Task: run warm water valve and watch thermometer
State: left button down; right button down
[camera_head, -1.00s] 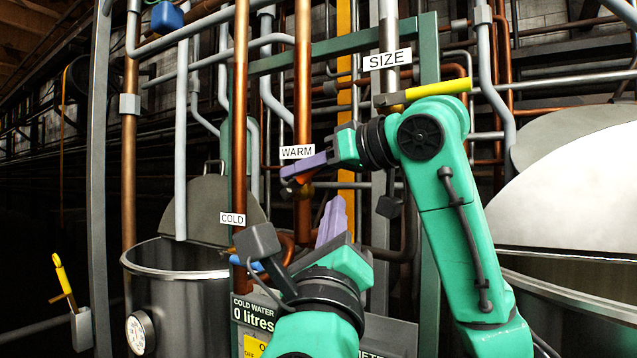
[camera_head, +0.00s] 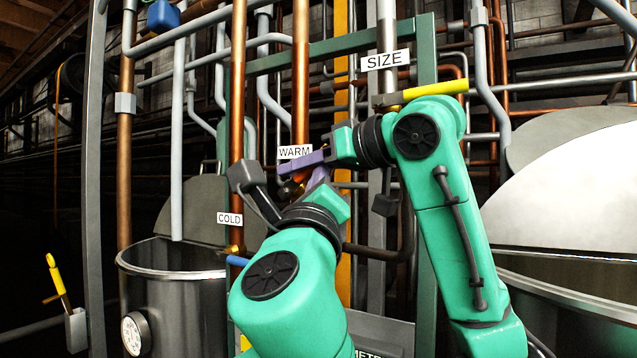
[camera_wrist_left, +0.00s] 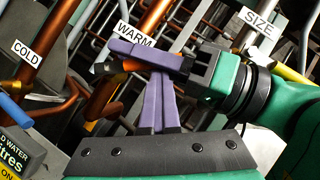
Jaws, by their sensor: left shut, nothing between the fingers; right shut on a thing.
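The WARM label (camera_head: 295,152) hangs on a copper pipe. My right gripper (camera_head: 306,161) comes from the right and is shut on this handle. My left gripper (camera_head: 319,175) is shut and empty, pointing up just below the right fingers; in the left wrist view its fingertips (camera_wrist_left: 158,78) are close to them, and I cannot tell whether they touch. A round dial (camera_head: 136,333) is on the left tank; its reading is illegible.
The blue cold handle (camera_head: 237,260) is below the COLD label (camera_head: 230,219), beside my left arm. A yellow handle (camera_head: 436,88) is by the SIZE label (camera_head: 385,60). Open steel tanks stand at left (camera_head: 185,262) and right (camera_head: 575,285). Another yellow lever (camera_head: 55,273) is far left.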

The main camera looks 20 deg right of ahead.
jog(key=c, duration=0.8)
grip_release()
jog(key=shift+a+f+g, duration=0.1)
jog(key=shift+f+g, duration=0.2)
pick_arm(q)
jog(key=shift+w+a+r+y, duration=0.3)
jog(key=shift+a, duration=0.05)
jog(key=shift+s, duration=0.1)
pick_arm(e)
jog(key=shift+r, duration=0.1)
